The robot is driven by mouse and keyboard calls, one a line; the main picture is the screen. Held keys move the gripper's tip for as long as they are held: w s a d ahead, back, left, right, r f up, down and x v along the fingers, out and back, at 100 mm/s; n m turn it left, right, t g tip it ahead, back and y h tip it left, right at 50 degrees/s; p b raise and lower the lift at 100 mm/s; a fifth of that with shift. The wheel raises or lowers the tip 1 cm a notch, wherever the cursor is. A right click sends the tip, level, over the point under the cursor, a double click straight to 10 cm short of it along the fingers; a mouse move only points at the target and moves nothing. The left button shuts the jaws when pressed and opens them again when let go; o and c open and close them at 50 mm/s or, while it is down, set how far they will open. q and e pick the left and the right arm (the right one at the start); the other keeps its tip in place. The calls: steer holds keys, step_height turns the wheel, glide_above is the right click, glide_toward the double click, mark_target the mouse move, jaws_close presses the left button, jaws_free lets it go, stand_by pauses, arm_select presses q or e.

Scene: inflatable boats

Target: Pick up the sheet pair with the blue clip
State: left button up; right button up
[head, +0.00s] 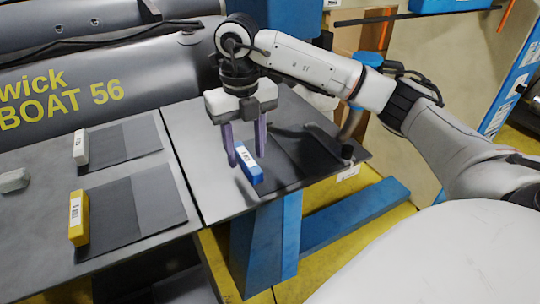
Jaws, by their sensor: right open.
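The blue clip (248,165) has a white label and sits at the left edge of a dark sheet pair (298,150) on the right table section. My right gripper (240,158) points down over the blue clip, with its two purple-grey fingers apart. One finger is to the left of the clip and the other is behind it. I cannot tell whether the fingers touch it. My left gripper is not in the head view.
A yellow clip (78,217) and a white clip (80,148) sit on other dark sheet pairs on the left table section (45,255). A loose grey-white block (14,180) lies at far left. A dark grey inflatable boat (110,65) stands behind. A dark tool-like object (347,150) lies at the table's right.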

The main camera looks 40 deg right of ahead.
steer(key=shift+f, duration=0.1)
jaws_close()
stand_by(0.3)
